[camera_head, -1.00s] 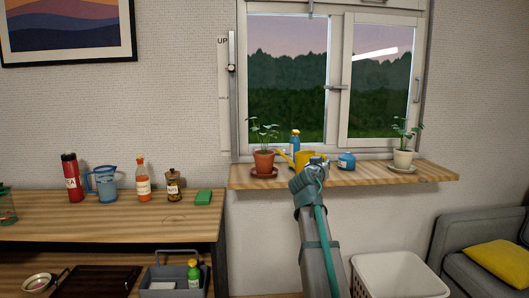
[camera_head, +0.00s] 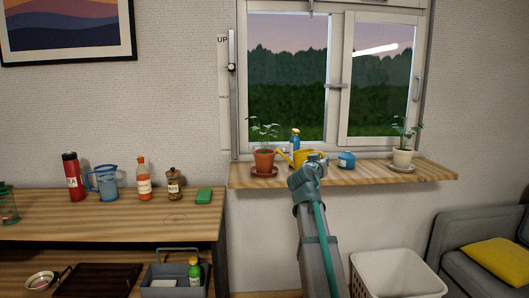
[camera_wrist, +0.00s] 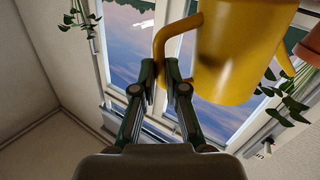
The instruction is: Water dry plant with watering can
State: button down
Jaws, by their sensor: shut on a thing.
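The yellow watering can (camera_head: 302,157) is above the wooden windowsill, with its spout to the left, close to the terracotta pot (camera_head: 264,158) with a leafy plant. My gripper (camera_wrist: 161,72) is shut on the can's handle, and the can's body (camera_wrist: 227,55) fills the upper middle of the wrist view. In the head view my arm hides part of the can, and I cannot tell its clearance over the sill. A second plant stands in a cream pot (camera_head: 402,158) at the sill's right. I cannot tell from leaf colour which plant is dry. No water is visible.
A blue spray bottle (camera_head: 295,140) stands behind the can, and a small blue container (camera_head: 346,159) is right of it. The window (camera_head: 330,80) is behind the sill (camera_head: 435,170). A shelf table (camera_head: 110,222) with bottles is at left.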

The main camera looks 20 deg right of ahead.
jog(key=shift+w+a+r+n+p, duration=0.15)
jog(key=shift+r+p, duration=0.35)
jog(key=shift+p, duration=0.1)
jog(key=shift+w+a+r+n+p, duration=0.1)
jog(key=shift+w+r+n+p, duration=0.05)
jog(key=shift+r+p, duration=0.4)
jog(key=shift+w+r+p, duration=0.1)
jog(key=shift+r+p, duration=0.15)
jog(key=shift+p, duration=0.25)
jog(key=shift+w+a+r+n+p, duration=0.15)
jog(key=shift+w+r+n+p, duration=0.1)
jog(key=shift+r+p, duration=0.35)
jog(key=shift+w+a+r+n+p, duration=0.1)
jog(key=shift+r+n+p, duration=0.25)
jog(key=shift+p, duration=0.4)
dwell(0.9)
jog(key=shift+s+d+f+m+b, duration=0.85)
jog(key=shift+s+f+m+b, duration=0.7)
jog(key=shift+f+b, duration=3.15)
notch_tip(320, 180, up, 6)
jog(key=shift+w+r+m+b, duration=0.2)
jog(key=shift+w+m+b, duration=0.05)
jog(key=shift+m+b, duration=0.1)
